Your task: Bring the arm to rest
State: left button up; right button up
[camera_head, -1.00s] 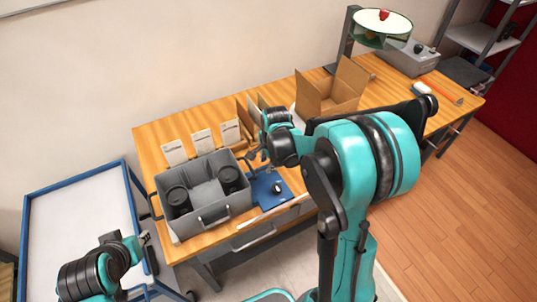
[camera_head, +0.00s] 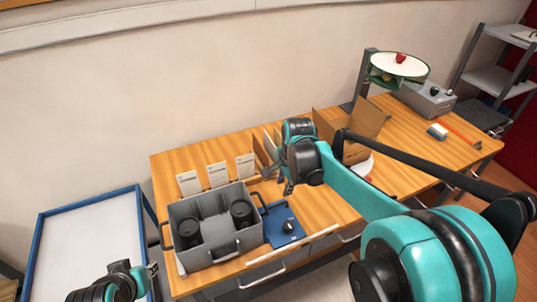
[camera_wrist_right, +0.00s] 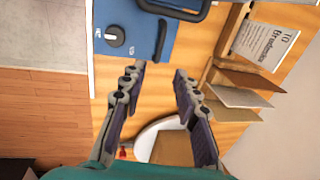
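My right gripper (camera_head: 284,185) is in the middle of the head view, above the workbench (camera_head: 330,205) and behind the blue plate (camera_head: 285,238). The right wrist view shows its two fingers (camera_wrist_right: 157,76) spread apart with nothing between them. The blue plate with its black knob also shows in that view (camera_wrist_right: 136,22), beyond the fingertips. My right arm stretches from the lower right across the bench's front edge. My left gripper (camera_head: 153,270) is at the lower left, beside the bench; it is too small to tell whether it is open.
A grey crate (camera_head: 222,252) with two black cylinders stands on the bench's left part, with white cards (camera_head: 217,174) behind it. An open cardboard box (camera_head: 366,118) is partly hidden behind my right arm. A blue-framed cart (camera_head: 88,245) stands left. A grey control box (camera_head: 428,98) stands right.

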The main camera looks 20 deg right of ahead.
jog(key=shift+s, duration=0.1)
jog(key=s+a+n+t+b, duration=0.1)
jog(key=s+a+n+t, duration=0.1)
jog(key=s+n, duration=0.5)
jog(key=s+a+n+t+b, duration=0.2)
jog(key=s+a+n+t, duration=0.1)
jog(key=s+n, duration=0.5)
jog(key=shift+s+a+f+n, duration=0.15)
jog(key=shift+a+f+n, duration=0.4)
jog(key=shift+n, duration=0.55)
